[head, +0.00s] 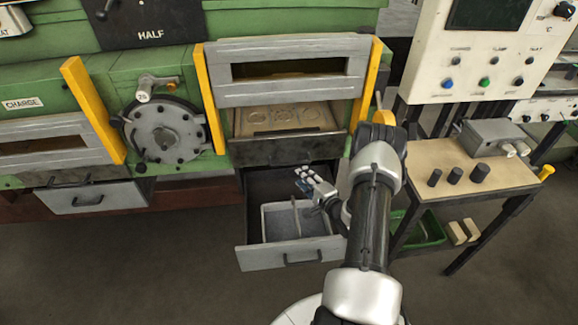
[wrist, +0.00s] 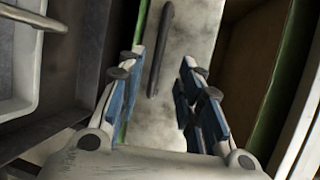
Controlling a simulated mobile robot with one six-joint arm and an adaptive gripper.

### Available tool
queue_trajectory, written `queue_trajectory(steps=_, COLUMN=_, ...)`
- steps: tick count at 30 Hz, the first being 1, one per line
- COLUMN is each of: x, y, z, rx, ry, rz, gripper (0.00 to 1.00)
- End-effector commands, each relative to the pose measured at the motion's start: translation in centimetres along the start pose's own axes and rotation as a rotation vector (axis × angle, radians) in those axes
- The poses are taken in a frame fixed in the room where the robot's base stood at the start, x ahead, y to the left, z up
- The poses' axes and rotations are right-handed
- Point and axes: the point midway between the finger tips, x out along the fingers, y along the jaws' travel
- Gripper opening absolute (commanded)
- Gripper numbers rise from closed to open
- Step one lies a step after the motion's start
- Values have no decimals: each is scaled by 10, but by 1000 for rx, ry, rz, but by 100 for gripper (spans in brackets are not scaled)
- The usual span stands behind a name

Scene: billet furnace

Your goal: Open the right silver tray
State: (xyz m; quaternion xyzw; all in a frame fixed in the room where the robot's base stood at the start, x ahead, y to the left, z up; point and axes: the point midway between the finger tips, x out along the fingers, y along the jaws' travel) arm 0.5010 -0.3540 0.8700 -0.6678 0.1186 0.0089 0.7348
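The right silver tray (head: 254,257) is a grey drawer with a dark front handle (head: 303,258), low under the right furnace door. It stands pulled far out, showing its dark inside and a grey bin (head: 324,219). My gripper (head: 302,178) is above the drawer, apart from its front handle. In the wrist view my gripper (wrist: 161,60) has its fingers spread. A dark bar handle (wrist: 160,45) on a pale metal panel (wrist: 189,25) shows between and beyond the fingertips; contact is not visible. Part of the bin (wrist: 18,95) shows at the left.
The left silver tray (head: 75,207) is shut or nearly so under the left furnace door. A small table (head: 420,158) with dark cylinders stands at right, with a green crate (head: 433,228) below. Open floor lies in front. The raised right door (head: 290,93) shows the hearth below.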

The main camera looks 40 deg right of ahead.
Motion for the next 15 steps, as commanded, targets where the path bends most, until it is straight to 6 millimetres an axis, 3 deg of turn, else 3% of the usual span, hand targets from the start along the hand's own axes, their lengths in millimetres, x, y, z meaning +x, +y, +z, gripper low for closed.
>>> queue_trajectory(steps=9, x=70, y=2, z=1, rx=-3, ry=-2, rz=-1, gripper=33)
queue_trajectory(steps=15, x=97, y=2, z=0, rx=-1, ry=-1, rz=0, gripper=33)
